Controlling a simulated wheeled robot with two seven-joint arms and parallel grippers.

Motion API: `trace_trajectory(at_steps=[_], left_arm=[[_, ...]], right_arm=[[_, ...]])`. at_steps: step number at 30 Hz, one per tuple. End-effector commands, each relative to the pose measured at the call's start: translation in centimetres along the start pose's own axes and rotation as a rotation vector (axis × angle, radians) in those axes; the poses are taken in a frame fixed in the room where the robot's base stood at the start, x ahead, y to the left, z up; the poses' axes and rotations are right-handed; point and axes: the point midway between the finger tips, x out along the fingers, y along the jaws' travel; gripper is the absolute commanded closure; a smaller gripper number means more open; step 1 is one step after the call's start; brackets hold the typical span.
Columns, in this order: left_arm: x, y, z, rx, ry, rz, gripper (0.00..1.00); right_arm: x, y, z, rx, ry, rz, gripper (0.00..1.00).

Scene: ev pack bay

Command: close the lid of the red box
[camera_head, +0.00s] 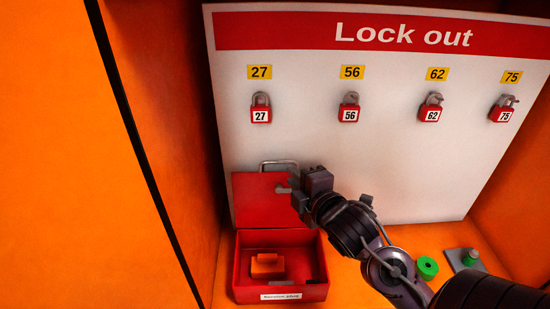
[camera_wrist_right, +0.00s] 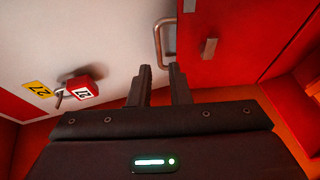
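The red box stands at the lower left in the head view, its front wall (camera_head: 300,293) carrying a white label. Its lid (camera_head: 258,200) is raised upright at the back, against the white board; a metal loop handle (camera_head: 281,165) shows above it. My right gripper (camera_head: 290,188) is at the lid's right edge in the head view. In the right wrist view its two fingers (camera_wrist_right: 159,80) are apart with nothing between them. The lid (camera_wrist_right: 225,40), with a small grey latch, is right beside the fingers there; contact cannot be told. My left gripper is not in view.
An orange block (camera_head: 267,264) lies inside the box. A white lock-out board (camera_head: 400,170) with several red padlocks stands behind. A green ring (camera_head: 427,267) and a grey plate with a green peg (camera_head: 470,259) are at the right. An orange wall is at the left.

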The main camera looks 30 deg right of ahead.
Motion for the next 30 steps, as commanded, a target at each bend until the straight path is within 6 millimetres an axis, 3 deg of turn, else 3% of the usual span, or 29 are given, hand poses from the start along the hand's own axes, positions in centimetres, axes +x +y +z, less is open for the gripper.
trace_trajectory(at_steps=[11,13,21,30], left_arm=[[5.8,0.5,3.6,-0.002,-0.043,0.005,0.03],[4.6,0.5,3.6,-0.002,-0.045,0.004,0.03],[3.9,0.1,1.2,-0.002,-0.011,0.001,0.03],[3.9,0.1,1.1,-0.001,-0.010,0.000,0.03]], right_arm=[[2.6,-0.6,0.2,-0.002,-0.003,0.007,0.83],[3.8,0.2,0.1,0.003,-0.004,0.000,0.83],[7.1,0.0,0.1,0.003,-0.004,-0.001,0.83],[7.6,-0.1,0.1,0.003,-0.005,-0.001,0.83]])
